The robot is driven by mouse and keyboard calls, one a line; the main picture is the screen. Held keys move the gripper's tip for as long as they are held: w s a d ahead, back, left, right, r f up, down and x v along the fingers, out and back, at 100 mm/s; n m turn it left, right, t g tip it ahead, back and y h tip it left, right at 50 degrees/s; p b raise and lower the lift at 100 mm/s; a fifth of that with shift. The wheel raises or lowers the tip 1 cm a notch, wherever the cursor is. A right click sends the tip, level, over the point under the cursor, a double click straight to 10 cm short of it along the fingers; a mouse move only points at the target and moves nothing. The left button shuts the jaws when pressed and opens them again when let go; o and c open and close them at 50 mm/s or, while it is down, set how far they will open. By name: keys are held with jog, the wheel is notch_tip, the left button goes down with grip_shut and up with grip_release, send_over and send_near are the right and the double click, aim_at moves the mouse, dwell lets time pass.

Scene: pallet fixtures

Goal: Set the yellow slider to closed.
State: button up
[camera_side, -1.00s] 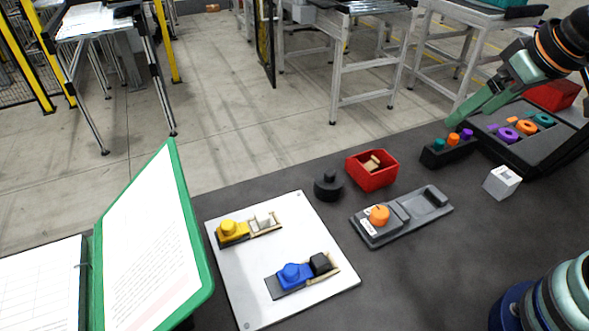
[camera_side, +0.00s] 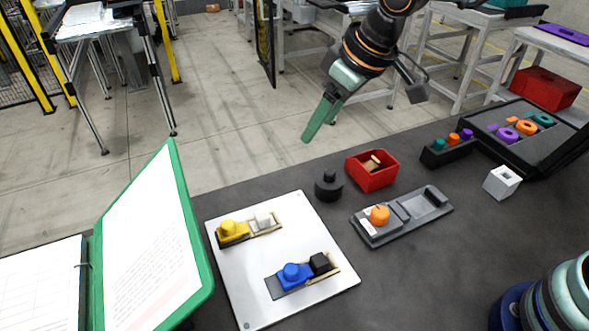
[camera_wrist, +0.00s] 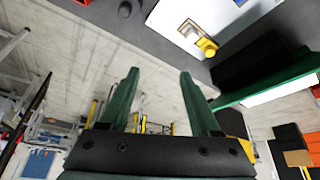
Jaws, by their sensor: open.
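The yellow slider (camera_side: 229,231) sits at the left end of its track on the white plate (camera_side: 222,276). A pale block (camera_side: 264,220) stands toward the other end of that track. In the wrist view the yellow slider (camera_wrist: 207,46) is near the top, right of centre. My gripper (camera_side: 306,139) is in the air, above and to the right of the plate, apart from the slider. In the wrist view my gripper (camera_wrist: 158,75) has its two green fingers spread, with nothing between them.
A blue slider (camera_side: 291,274) with a dark block (camera_side: 320,263) shares the plate. A black knobbed weight (camera_side: 328,187), red bin (camera_side: 372,172) and grey fixture with an orange knob (camera_side: 379,215) stand to the right. A green-edged binder (camera_side: 205,250) rises close on the left.

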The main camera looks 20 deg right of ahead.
aim_at(227, 224)
jog(key=s+a+f+n+g, duration=0.1)
jog(key=a+f+n, duration=0.1)
jog(key=a+f, duration=0.35)
jog(key=a+f+n, duration=0.1)
jog(key=a+f, duration=0.1)
jog(key=a, duration=0.7)
jog(key=shift+y, duration=0.4)
jog(key=x, duration=1.1)
jog(key=shift+d+f, duration=0.1)
jog(key=shift+f, duration=0.25)
grip_shut()
